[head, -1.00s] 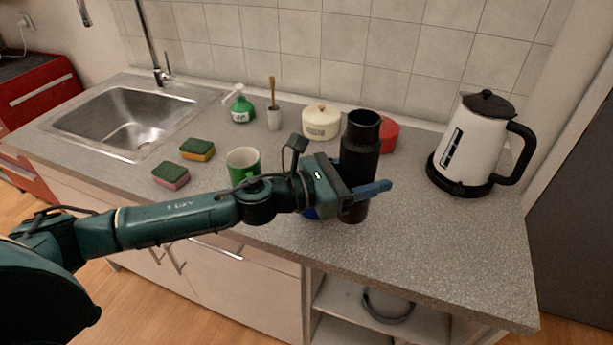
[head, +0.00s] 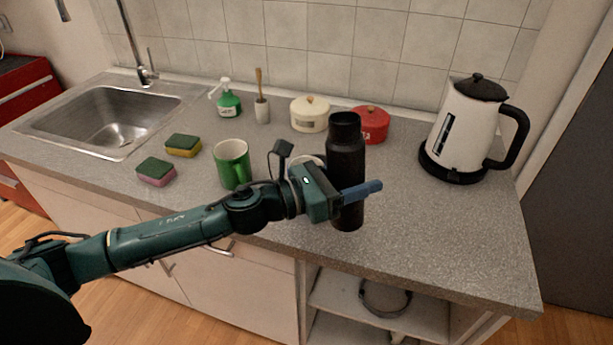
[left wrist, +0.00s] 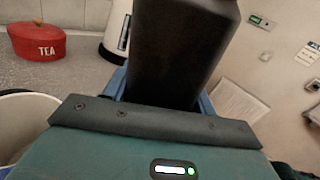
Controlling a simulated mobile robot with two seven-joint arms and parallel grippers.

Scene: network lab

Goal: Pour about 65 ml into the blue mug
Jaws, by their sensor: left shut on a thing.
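A tall black bottle (head: 345,150) with an open top stands upright in my left gripper (head: 353,191), which is shut around its lower half. In the left wrist view the bottle (left wrist: 180,50) fills the upper middle between the blue fingers. The blue mug (head: 305,162) is mostly hidden behind my gripper in the head view; only part of a pale rim shows. In the left wrist view the mug (left wrist: 22,120) shows at the lower left, its pale inside visible, close beside the gripper. I cannot tell its contents or the bottle's level. My right gripper is out of view.
A green mug (head: 233,163) stands left of the gripper. A cream pot (head: 310,114) and red TEA pot (head: 371,124) stand behind. A white kettle (head: 466,130) is at right, sponges (head: 157,171) and sink (head: 105,120) at left. The front right counter (head: 440,230) is clear.

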